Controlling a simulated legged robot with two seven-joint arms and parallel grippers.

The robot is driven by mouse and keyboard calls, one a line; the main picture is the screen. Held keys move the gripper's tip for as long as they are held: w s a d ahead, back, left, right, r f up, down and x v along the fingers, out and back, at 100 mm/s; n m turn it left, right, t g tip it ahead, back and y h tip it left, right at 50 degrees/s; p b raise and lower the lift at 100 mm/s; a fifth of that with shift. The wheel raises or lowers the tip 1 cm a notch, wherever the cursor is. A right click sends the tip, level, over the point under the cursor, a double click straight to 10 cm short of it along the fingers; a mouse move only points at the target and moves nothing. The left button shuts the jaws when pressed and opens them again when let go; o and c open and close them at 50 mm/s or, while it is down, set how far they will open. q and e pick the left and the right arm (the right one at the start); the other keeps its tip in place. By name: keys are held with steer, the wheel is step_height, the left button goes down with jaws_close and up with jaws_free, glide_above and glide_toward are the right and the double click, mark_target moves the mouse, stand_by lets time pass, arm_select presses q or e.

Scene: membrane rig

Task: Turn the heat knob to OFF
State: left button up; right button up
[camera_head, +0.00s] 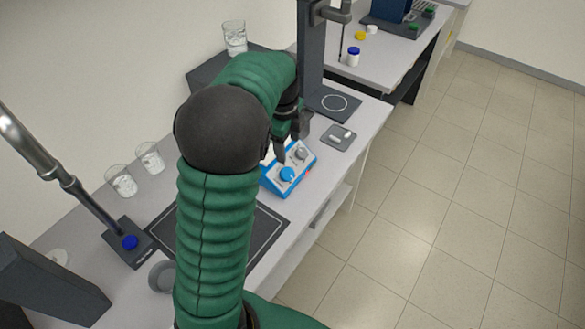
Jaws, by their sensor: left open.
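A blue and white control box (268,183) sits near the front edge of the bench, right of my left arm. It has a blue knob (287,174) on its near part and a grey knob (302,153) on its far part. Labels and pointer marks are too small to read, so I cannot tell which knob is for heat or where either is set. My left gripper (285,145) is open, pointing down over the far left part of the box, close to the grey knob. I cannot tell whether it touches. My right gripper is not in view.
Behind the box are a small grey plate (339,137) and a dark stirrer plate (333,103) by a tall stand. Glass beakers (121,181) stand at the left, one (235,37) on a raised block. A dark mat (262,236) lies nearer. The floor at right is clear.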

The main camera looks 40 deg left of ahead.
arm_select(q)
glide_above(288, 172)
steer(key=s, duration=0.2)
steer(key=f, duration=0.7)
steer(key=shift+w+a+f, duration=0.1)
steer(key=shift+w+a, duration=0.1)
steer(key=f, duration=0.1)
steer(key=w+f, duration=0.1)
steer(key=f, duration=0.1)
steer(key=f+p, duration=0.1)
steer(key=f, duration=0.1)
steer(key=shift+w+d+f, duration=0.2)
steer(key=shift+d, duration=0.05)
steer(key=shift+w+d+f, duration=0.1)
steer(key=shift+d+f, duration=0.05)
steer(key=shift+f, duration=0.2)
steer(key=shift+d+f, duration=0.1)
steer(key=shift+s, duration=0.25)
steer(key=shift+c, duration=0.3)
steer(key=shift+w+a+f, duration=0.1)
steer(key=shift+a+f, duration=0.05)
steer(key=shift+a, duration=0.25)
steer(key=c, duration=0.5)
steer(key=shift+d, duration=0.1)
steer(key=c, duration=0.8)
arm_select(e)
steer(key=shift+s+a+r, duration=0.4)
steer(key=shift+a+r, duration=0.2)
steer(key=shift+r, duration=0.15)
